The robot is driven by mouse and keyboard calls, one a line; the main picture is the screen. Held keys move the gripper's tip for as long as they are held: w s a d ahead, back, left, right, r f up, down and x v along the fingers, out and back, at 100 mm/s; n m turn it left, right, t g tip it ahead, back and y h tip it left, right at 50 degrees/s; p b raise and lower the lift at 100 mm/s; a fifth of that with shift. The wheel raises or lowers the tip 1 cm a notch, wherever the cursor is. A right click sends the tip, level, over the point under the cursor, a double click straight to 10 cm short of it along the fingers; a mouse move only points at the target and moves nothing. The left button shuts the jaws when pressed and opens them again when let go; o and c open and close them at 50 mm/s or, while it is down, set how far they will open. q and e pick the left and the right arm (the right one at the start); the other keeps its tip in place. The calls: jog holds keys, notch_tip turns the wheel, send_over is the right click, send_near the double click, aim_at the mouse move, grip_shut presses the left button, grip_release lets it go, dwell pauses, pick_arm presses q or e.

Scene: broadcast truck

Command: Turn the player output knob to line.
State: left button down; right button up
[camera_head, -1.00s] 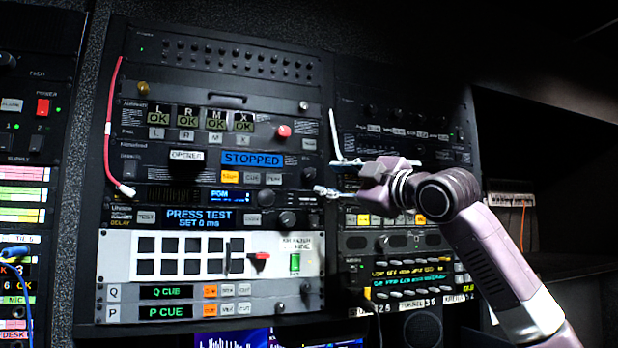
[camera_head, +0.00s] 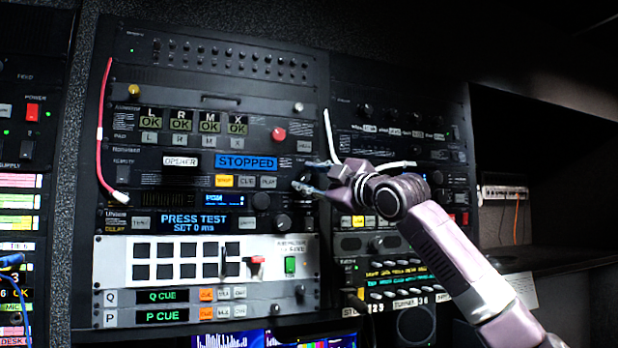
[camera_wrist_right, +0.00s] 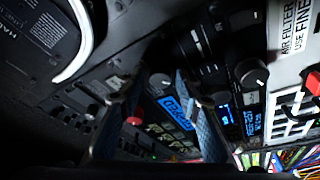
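The player unit, with its blue STOPPED display (camera_head: 246,162), sits mid-rack in the head view. My right gripper (camera_head: 298,185) is at the right end of this row, in front of the panel, and partly hides the controls there. In the right wrist view its two fingers (camera_wrist_right: 160,76) are apart, with nothing visibly held between them. My left gripper is not in view.
A red knob (camera_head: 279,133) is above the player row. Another dark knob (camera_head: 283,222) is below, beside the PRESS TEST display (camera_head: 195,222). A white cable (camera_head: 330,135) hangs close to my right gripper. An open dark shelf bay lies at right.

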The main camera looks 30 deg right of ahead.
grip_shut()
jog(key=shift+f, duration=0.1)
